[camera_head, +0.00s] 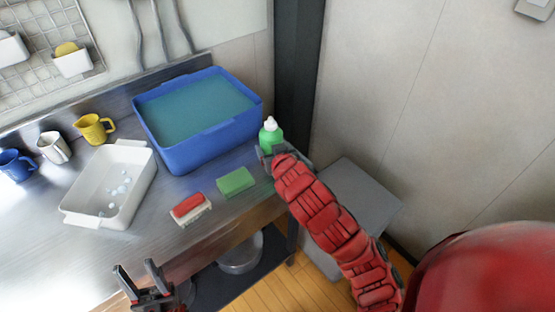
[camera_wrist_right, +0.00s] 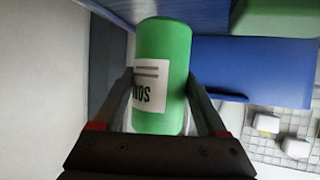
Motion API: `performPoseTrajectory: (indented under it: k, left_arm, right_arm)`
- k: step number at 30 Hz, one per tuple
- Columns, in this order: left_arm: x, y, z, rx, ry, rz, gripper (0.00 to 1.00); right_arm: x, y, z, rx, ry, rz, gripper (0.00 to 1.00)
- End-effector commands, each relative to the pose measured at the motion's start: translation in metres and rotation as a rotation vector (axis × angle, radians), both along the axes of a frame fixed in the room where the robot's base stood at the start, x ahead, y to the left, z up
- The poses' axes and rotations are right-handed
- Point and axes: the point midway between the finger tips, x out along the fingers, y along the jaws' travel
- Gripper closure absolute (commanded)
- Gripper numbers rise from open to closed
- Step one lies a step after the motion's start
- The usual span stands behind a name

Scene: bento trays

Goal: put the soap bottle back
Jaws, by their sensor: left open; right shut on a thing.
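The soap bottle (camera_head: 271,135) is green with a white top. It is at the right end of the steel counter, beside the blue tub. In the right wrist view the green soap bottle (camera_wrist_right: 163,70) with a white label is between the fingers of my right gripper (camera_wrist_right: 160,112), which is shut on it. In the head view my right gripper (camera_head: 272,154) partly hides the bottle's lower part, so I cannot tell whether it touches the counter. My left gripper (camera_head: 140,280) is open and empty at the counter's front edge.
A blue tub of water (camera_head: 165,159) stands left of the bottle. A green sponge (camera_head: 235,182), a red-and-white brush (camera_head: 190,208) and a white basin (camera_head: 80,212) lie on the counter (camera_head: 40,245). Yellow (camera_head: 95,128), white (camera_head: 54,147) and blue (camera_head: 15,164) mugs stand at the back left.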

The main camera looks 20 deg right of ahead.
Motion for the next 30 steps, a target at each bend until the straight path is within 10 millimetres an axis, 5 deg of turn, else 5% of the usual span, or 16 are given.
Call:
performPoseTrajectory:
  k: [7, 17, 26, 27, 30]
  left_arm:
    - [0.000, 0.000, 0.011, 0.000, -0.001, 0.000, 0.50]
    - [0.000, 0.000, 0.020, 0.000, -0.001, 0.000, 0.50]
    - [0.000, 0.000, 0.017, 0.000, -0.001, 0.000, 0.50]
    - [0.000, 0.000, 0.017, 0.000, -0.001, 0.000, 0.50]
    - [0.000, 0.000, 0.017, 0.000, -0.001, 0.000, 0.50]
  right_arm:
    - [0.023, -0.023, 0.002, 0.000, 0.000, 0.000, 1.00]
    - [0.024, -0.023, -0.034, 0.000, 0.004, 0.001, 1.00]
    - [0.024, -0.024, -0.037, 0.001, -0.001, 0.000, 1.00]
    - [0.025, -0.024, -0.037, 0.001, -0.001, 0.000, 0.21]
    - [0.024, -0.024, -0.037, 0.001, -0.001, 0.000, 0.03]
